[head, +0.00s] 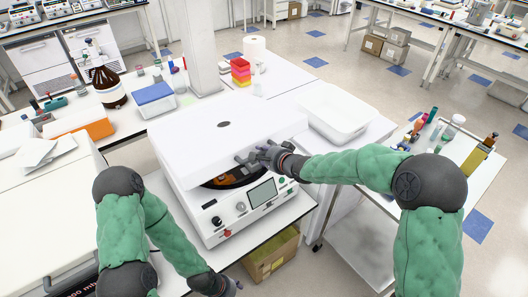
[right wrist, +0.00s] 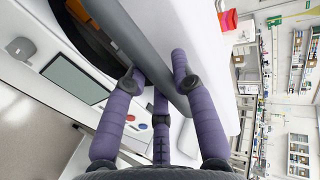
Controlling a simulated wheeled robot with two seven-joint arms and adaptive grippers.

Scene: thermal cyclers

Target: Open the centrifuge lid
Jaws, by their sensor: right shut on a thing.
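The white centrifuge (head: 232,215) stands on the bench in front of me, with a small screen and knobs on its front panel. Its lid (head: 215,135) is partly raised at the front, and a dark bowl with an orange part (head: 228,178) shows in the gap. My right gripper (head: 250,160) is at the lid's front right edge. In the right wrist view its purple fingers (right wrist: 160,75) are shut on the lid edge, with fingers on both sides of it. My left gripper (head: 228,288) is low at the bottom, beside the bench front; its fingers are mostly hidden.
A white tray (head: 345,108) lies right of the centrifuge. A blue-lidded box (head: 153,97), a brown bottle (head: 107,85) and stacked coloured racks (head: 240,72) stand behind. A white pillar (head: 191,45) rises behind the lid. A cardboard box (head: 270,254) sits below the bench.

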